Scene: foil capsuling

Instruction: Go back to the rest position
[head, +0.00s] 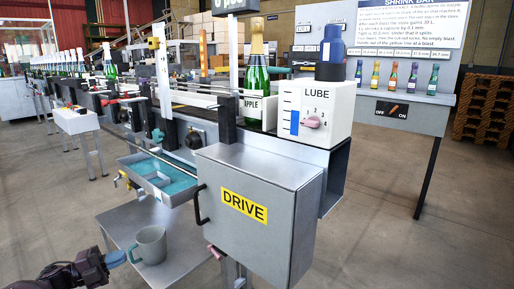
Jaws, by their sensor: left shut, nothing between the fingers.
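My left gripper (115,258) comes in low from the bottom left corner, dark with a blue-grey tip. It is shut and holds nothing. Its tip is just left of a grey-green mug (152,245), which stands upright on a low metal shelf (122,222). From this view I cannot tell whether the tip touches the mug. My right gripper is not in view.
A grey DRIVE cabinet (265,235) with a black handle stands right of the mug. A blue-lined tray (165,181) juts out above the shelf. Above are the white LUBE box (320,112) and a green bottle (257,80). Open floor (40,230) lies to the left.

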